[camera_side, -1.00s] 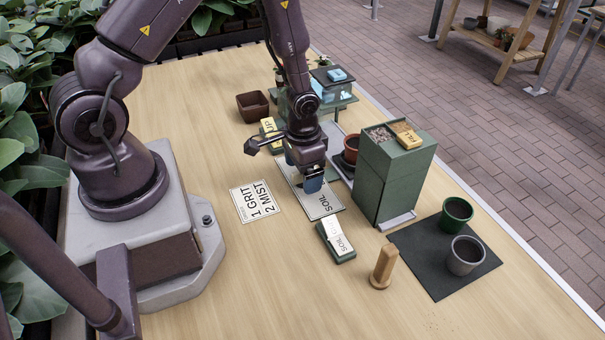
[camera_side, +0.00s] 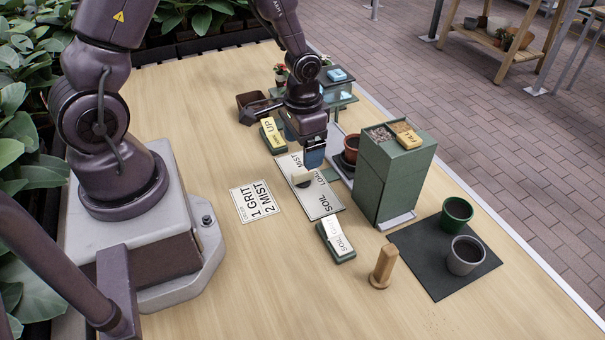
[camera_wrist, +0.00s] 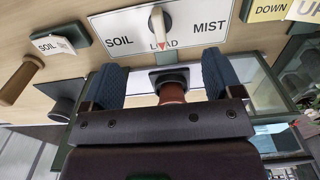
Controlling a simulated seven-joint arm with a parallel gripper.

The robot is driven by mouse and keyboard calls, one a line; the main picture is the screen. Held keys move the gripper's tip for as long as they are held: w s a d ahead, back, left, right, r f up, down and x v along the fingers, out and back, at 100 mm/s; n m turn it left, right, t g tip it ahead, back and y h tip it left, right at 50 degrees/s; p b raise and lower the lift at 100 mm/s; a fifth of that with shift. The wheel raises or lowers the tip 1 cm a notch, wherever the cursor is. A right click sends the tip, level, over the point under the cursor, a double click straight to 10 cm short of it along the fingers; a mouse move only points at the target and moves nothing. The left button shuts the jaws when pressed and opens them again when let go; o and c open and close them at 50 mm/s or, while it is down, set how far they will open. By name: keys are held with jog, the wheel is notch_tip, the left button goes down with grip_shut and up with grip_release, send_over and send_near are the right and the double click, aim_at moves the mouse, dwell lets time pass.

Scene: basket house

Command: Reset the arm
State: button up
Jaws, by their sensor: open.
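My gripper (camera_side: 314,158) hangs above the white selector plate (camera_side: 322,200), its blue-padded fingers apart and empty. In the wrist view my gripper (camera_wrist: 162,80) shows as two separate blue pads with a clear gap. The selector plate (camera_wrist: 200,22) is marked SOIL, LOAD and MIST there. Its pale knob (camera_wrist: 157,24) has a red pointer at LOAD. The knob (camera_side: 302,178) stands apart from the fingers in the side view. A terracotta pot (camera_wrist: 172,92) shows between the pads in the wrist view, beyond them. The same pot (camera_side: 351,149) sits beside the green cabinet.
The green cabinet (camera_side: 392,178) stands right of the plate. A SOIL block (camera_side: 336,242), a wooden peg (camera_side: 383,267) and a dark mat (camera_side: 425,262) with two pots lie nearer. An UP block (camera_side: 272,135) and brown bin (camera_side: 250,107) are behind. The front table is clear.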

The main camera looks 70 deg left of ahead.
jog(key=shift+s+g, duration=0.5)
jog(key=shift+s, duration=0.45)
jog(key=s+d+r+t, duration=0.1)
jog(key=s+r+t, duration=0.1)
jog(key=r, duration=0.6)
jog(key=s+d+r+t, duration=0.2)
jog(key=s+r, duration=0.2)
jog(key=r, duration=0.5)
jog(key=s+d+r+t, duration=0.2)
jog(key=s+r, duration=0.1)
jog(key=r, duration=0.6)
jog(key=shift+s+t, duration=0.3)
jog(key=shift+s, duration=0.05)
